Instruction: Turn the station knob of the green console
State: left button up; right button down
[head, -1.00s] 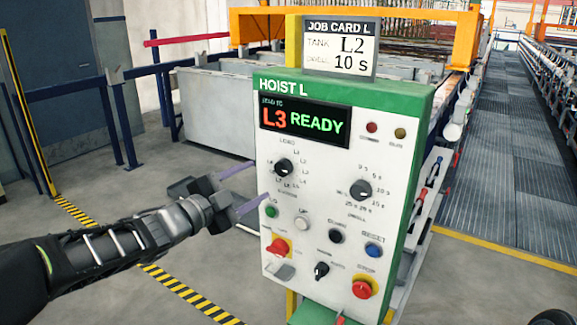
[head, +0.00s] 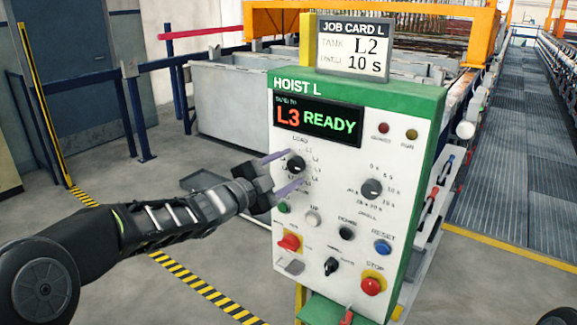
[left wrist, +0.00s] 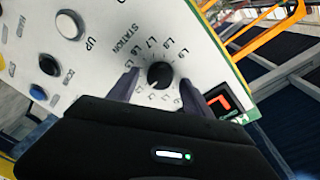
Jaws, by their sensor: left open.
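The green console (head: 428,92), labelled HOIST L, has a white front panel. Its black station knob (head: 296,164) sits at the panel's upper left, below a display reading L3 READY (head: 318,119). My left gripper (head: 290,172) is open at the knob, one finger above it and one below in the head view. In the left wrist view the knob (left wrist: 160,76) shows between the two fingertips (left wrist: 165,88), with clear gaps on both sides. I cannot tell whether the fingers touch the panel. A job card (head: 356,48) on top reads tank L2, 10 s. My right gripper is not in view.
A dwell knob (head: 372,188) is to the right of the station knob. Several buttons lie below, including a red stop button (head: 371,286) and a red switch (head: 289,242). Grey tanks (head: 240,110) stand behind. The floor left of the console is mostly clear.

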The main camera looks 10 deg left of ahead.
pick_arm(q)
jog(key=shift+w+d, duration=0.1)
jog(key=shift+w, duration=0.15)
grip_shut()
dwell(0.5)
